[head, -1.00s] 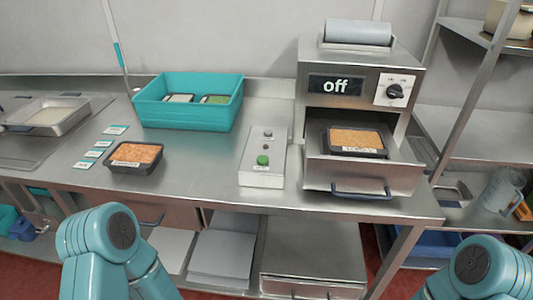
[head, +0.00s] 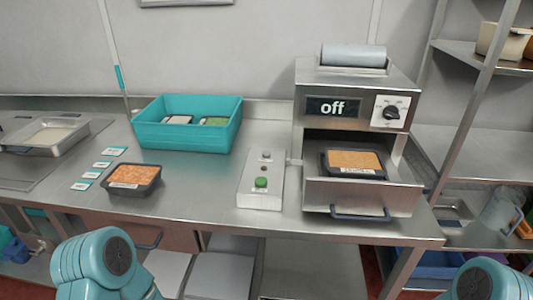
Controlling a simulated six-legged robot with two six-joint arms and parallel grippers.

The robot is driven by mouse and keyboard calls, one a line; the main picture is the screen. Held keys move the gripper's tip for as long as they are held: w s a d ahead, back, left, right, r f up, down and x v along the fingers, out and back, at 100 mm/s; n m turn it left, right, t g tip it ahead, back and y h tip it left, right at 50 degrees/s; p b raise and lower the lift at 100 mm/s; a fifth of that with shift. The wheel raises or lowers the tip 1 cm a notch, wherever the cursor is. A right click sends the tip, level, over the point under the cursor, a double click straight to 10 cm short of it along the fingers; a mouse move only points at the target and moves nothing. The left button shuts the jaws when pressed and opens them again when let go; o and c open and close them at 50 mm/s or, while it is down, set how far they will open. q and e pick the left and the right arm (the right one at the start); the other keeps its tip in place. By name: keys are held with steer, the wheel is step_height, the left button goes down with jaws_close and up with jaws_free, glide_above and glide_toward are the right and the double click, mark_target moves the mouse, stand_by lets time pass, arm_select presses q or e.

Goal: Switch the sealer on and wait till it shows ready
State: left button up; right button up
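The sealer (head: 311,82) is a steel machine at the right end of the counter. A black rotary knob (head: 390,112) sits on a white plate to the right of the display. The sealer's drawer (head: 361,196) is pulled out, with a black tray of orange-brown food (head: 355,161) in it. A film roll (head: 353,55) lies on top. Only teal parts of my arms show at the bottom left and bottom right. Neither gripper is in view.
A control box (head: 261,195) with a green button stands left of the sealer. Another filled black tray (head: 133,178), several labels (head: 81,186) and a teal bin (head: 190,137) are on the counter. Metal shelving (head: 480,60) stands at the right. The counter's front strip is clear.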

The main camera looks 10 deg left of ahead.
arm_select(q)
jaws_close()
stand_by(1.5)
